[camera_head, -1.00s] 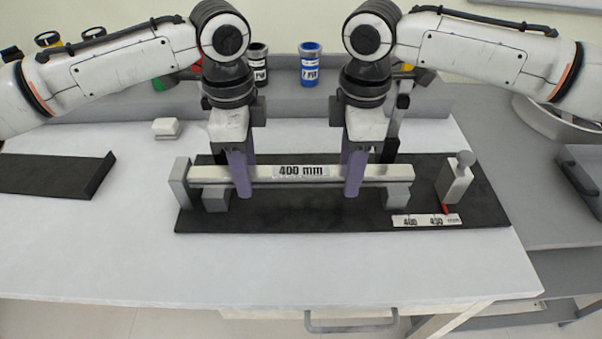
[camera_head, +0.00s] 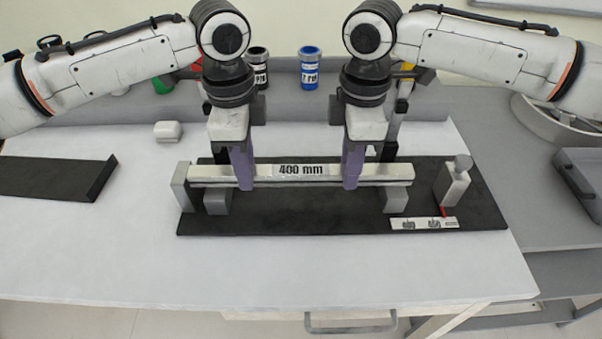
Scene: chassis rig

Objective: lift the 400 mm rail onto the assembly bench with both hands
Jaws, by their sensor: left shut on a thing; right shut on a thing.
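The 400 mm rail (camera_head: 300,176), a long pale bar with a "400 mm" label, runs level from left to right over the black fixture base (camera_head: 300,216). My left gripper (camera_head: 244,170) is shut on the rail left of the label. My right gripper (camera_head: 352,168) is shut on it right of the label. The grey support blocks (camera_head: 217,202) stand under both rail ends; the gap between them and the rail is too small to judge. A grey end post (camera_head: 182,187) stands at the rail's left end. The fingers hide parts of the rail.
A grey stop with a knob (camera_head: 453,184) and a scale strip (camera_head: 423,224) are on the base's right side. A black slab (camera_head: 55,178) and a small white block (camera_head: 168,131) lie left. Labelled cups (camera_head: 309,70) stand behind. The white bench front (camera_head: 260,275) is clear.

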